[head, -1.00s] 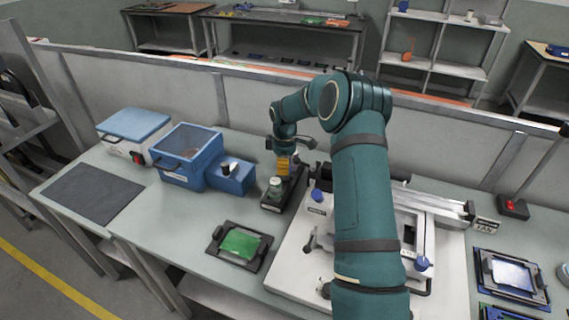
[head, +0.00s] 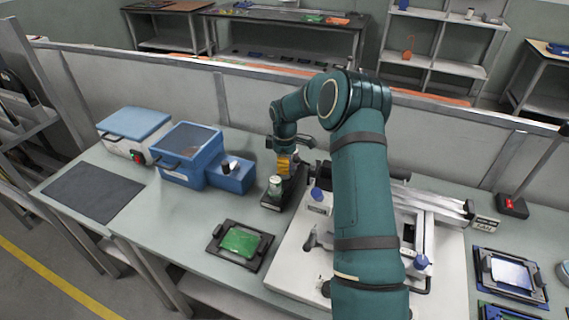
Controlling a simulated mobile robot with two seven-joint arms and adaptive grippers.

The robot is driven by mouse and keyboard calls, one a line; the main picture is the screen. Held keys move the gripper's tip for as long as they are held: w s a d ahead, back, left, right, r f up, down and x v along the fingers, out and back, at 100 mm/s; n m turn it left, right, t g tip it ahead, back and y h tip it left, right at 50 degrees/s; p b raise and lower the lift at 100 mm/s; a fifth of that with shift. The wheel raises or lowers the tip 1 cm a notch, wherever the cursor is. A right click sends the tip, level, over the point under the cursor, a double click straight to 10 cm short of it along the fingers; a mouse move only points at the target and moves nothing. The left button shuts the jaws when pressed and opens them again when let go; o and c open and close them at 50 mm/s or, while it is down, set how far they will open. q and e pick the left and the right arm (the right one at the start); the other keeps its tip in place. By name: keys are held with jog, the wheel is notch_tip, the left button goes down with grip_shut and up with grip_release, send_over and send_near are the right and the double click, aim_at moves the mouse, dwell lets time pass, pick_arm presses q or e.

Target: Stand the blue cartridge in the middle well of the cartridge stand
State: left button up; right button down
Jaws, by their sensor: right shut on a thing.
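My right gripper (head: 284,174), with yellow-orange parts, reaches down over the dark cartridge stand (head: 271,205) near the middle of the bench. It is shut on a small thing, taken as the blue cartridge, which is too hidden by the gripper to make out. A pale, rounded cartridge-like piece (head: 275,185) stands upright at the front end of the stand. The middle and rear of the stand are largely hidden by the gripper, so I cannot tell whether the held thing is inside a well. My left gripper is not in view.
A blue bin (head: 187,160) and a small blue box (head: 232,178) stand left of the stand. A green board in a black holder (head: 240,245) lies in front. A dark mat (head: 93,192) is far left.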

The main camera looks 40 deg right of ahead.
jog(key=shift+f+b, duration=0.6)
jog(key=shift+f, duration=0.7)
dwell(1.0)
jog(key=c, duration=0.6)
grip_release()
jog(key=c, duration=0.3)
jog(key=shift+c, duration=0.2)
jog(key=shift+r+p, duration=2.3)
jog(key=shift+r, duration=1.25)
